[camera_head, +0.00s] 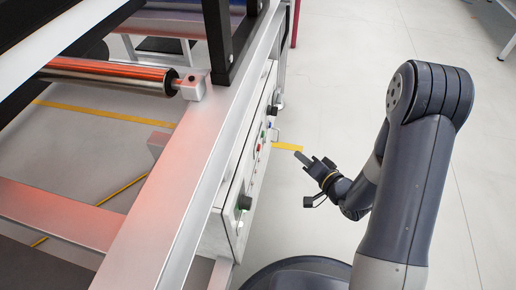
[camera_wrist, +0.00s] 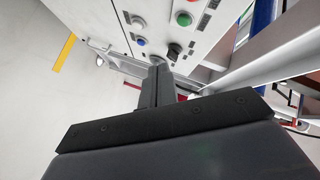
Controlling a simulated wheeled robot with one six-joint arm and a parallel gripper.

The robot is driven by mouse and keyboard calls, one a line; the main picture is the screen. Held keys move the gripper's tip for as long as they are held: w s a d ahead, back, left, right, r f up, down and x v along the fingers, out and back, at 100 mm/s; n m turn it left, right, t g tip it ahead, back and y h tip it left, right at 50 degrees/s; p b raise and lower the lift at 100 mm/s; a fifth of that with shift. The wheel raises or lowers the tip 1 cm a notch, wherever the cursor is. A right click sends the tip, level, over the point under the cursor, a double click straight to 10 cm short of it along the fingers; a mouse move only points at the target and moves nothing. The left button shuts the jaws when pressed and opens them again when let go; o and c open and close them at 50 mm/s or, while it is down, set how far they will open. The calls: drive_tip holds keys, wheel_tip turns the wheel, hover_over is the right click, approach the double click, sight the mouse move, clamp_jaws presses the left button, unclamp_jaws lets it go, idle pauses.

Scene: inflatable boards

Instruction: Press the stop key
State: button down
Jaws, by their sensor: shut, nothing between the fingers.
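A light grey control panel (camera_head: 238,183) is on the side of the machine frame, and it also shows in the wrist view (camera_wrist: 160,22). It carries a small red button (camera_head: 257,149), a green button (camera_wrist: 184,18), a blue button (camera_wrist: 141,41) and a black knob (camera_wrist: 174,51). A red part is cut off at the top edge of the wrist view. No label is readable, so I cannot tell which is the stop key. My gripper (camera_head: 302,158) is shut and empty, to the right of the panel and apart from it. Its fingers also show in the wrist view (camera_wrist: 156,72).
The metal machine frame (camera_head: 190,165) runs along the left with a shiny roller (camera_head: 110,74). A large dark knob (camera_head: 244,202) sticks out at the panel's near end. Yellow tape (camera_head: 287,146) marks the floor. Open floor lies beyond my arm and to its right.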

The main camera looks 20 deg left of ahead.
sight(259, 148)
drive_tip(key=shift+a, duration=0.1)
drive_tip(key=a, duration=0.8)
drive_tip(key=shift+s+a, duration=0.25)
drive_tip(key=shift+a, duration=0.05)
idle(2.0)
drive_tip(key=shift+a+b, duration=0.35)
drive_tip(key=shift+a, duration=0.45)
idle(0.5)
drive_tip(key=shift+d, duration=0.1)
drive_tip(key=shift+d+b, duration=0.35)
drive_tip(key=shift+d, duration=0.4)
